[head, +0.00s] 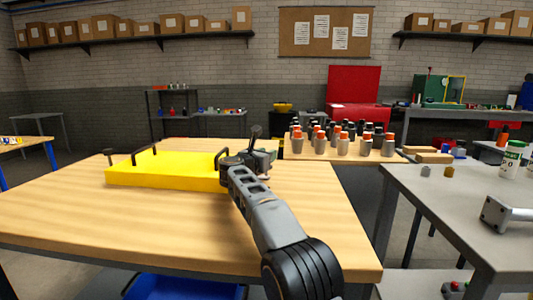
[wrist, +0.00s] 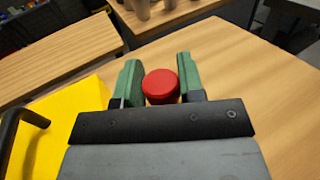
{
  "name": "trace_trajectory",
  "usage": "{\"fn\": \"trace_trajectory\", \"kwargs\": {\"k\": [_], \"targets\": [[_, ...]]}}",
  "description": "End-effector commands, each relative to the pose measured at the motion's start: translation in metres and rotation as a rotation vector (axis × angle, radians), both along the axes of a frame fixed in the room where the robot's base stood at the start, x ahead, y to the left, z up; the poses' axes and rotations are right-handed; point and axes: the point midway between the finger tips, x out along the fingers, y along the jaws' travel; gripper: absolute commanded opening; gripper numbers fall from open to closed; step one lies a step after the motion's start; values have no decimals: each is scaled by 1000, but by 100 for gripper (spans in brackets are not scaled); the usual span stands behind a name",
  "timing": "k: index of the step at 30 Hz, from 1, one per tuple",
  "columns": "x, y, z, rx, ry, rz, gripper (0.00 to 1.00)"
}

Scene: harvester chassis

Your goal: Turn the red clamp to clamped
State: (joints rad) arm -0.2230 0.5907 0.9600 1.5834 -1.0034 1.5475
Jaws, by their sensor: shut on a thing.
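The red clamp (wrist: 160,86) shows in the wrist view as a round red knob, seen from its top, above the wooden tabletop. The green fingers of my gripper (wrist: 158,66) stand on either side of it and are shut on it. Its lower part is hidden by the gripper body, and I cannot tell how far it is turned. In the head view my gripper (head: 262,152) is at the far side of the wooden table, right of the yellow plate. The red clamp is hidden behind my arm there.
The yellow plate (head: 165,174) with black handles lies left of my gripper, close beside it. Several grey bottles with orange or black caps stand on a wooden surface (head: 330,155) behind. A grey table (head: 440,205) is at the right. The front wooden tabletop (head: 110,220) is clear.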

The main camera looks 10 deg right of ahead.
Motion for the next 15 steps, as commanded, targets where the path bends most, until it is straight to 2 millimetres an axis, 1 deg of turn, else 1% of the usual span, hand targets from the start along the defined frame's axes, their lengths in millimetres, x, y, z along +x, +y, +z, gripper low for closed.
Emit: {"fn": "trace_trajectory", "kwargs": {"k": [10,11,15], "targets": [[0,0,-2,1,2,-1,12],[0,0,-2,1,2,-1,38],[0,0,-2,1,2,-1,52]]}}
